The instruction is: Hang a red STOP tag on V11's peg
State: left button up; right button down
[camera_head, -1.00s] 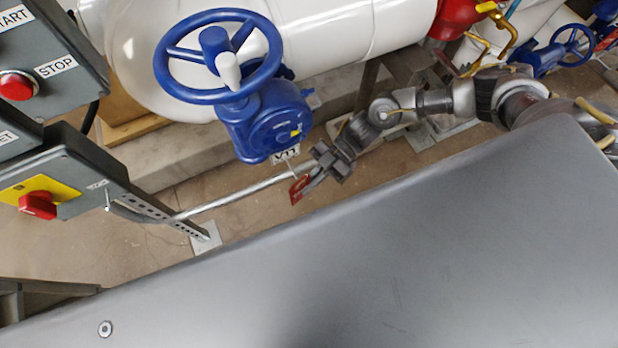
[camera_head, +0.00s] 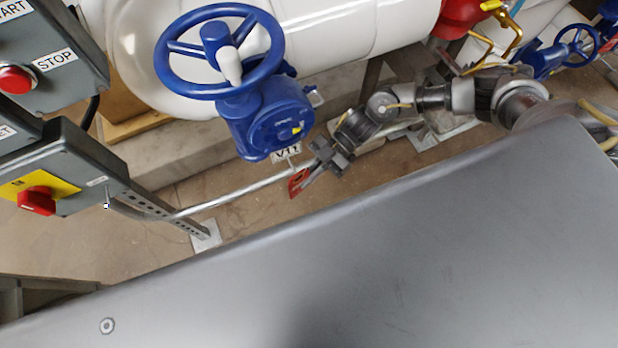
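The blue valve (camera_head: 268,118) with a blue handwheel (camera_head: 180,82) carries a white V11 label (camera_head: 286,152) at its lower side. A small light peg (camera_head: 292,163) shows just below the label. My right gripper (camera_head: 308,178) is below and right of the label, its arm coming from the right. A red tag (camera_head: 298,183) is at its fingertips and appears held between them. The tag is close to the peg; whether it is on the peg I cannot tell. My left gripper is out of view.
Dark control boxes with a red STOP button (camera_head: 17,79) and a red switch on yellow (camera_head: 37,201) stand at the left. A metal conduit (camera_head: 235,198) runs behind the tag. A white pipe (camera_head: 335,35) lies behind the valve. A second blue valve (camera_head: 575,47) is at the far right.

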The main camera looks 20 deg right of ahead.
jog(key=shift+w, duration=0.1)
dwell(0.4)
jog(key=shift+w, duration=0.15)
jog(key=shift+w+f+b, duration=0.1)
jog(key=shift+w+b, duration=0.45)
jog(key=shift+w, duration=0.2)
jog(key=shift+w+f, duration=0.15)
jog(key=shift+w+d+f+b, duration=0.15)
jog(key=shift+w+f+b, duration=0.1)
jog(key=shift+b, duration=0.35)
